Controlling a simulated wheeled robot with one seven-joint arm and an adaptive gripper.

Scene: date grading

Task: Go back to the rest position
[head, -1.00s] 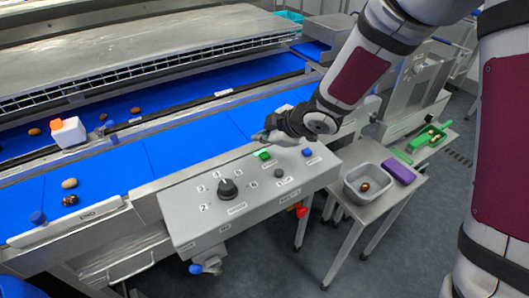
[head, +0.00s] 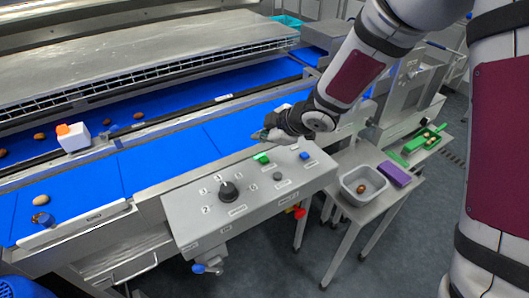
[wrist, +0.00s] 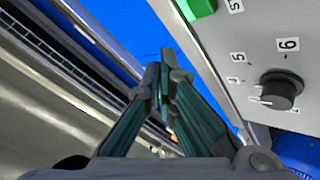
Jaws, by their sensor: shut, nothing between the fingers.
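My gripper (wrist: 160,75) is shut and empty in the wrist view, its two fingers meeting above the edge between the blue belt and the control panel. In the head view my gripper (head: 262,135) hangs over the near blue belt (head: 165,153), just behind the grey control panel (head: 190,207). The panel carries a black rotary knob (head: 228,191), a green button (head: 261,158) and a blue button (head: 304,155). The knob (wrist: 281,90) and part of the green button (wrist: 200,8) also show in the wrist view.
A side table to the right of the panel holds a grey tub (head: 347,186) with a brown date, and a purple block (head: 394,173). A green tray (head: 416,143) lies farther right. Several dates lie on the belts. A white block with an orange top (head: 73,139) stands at left.

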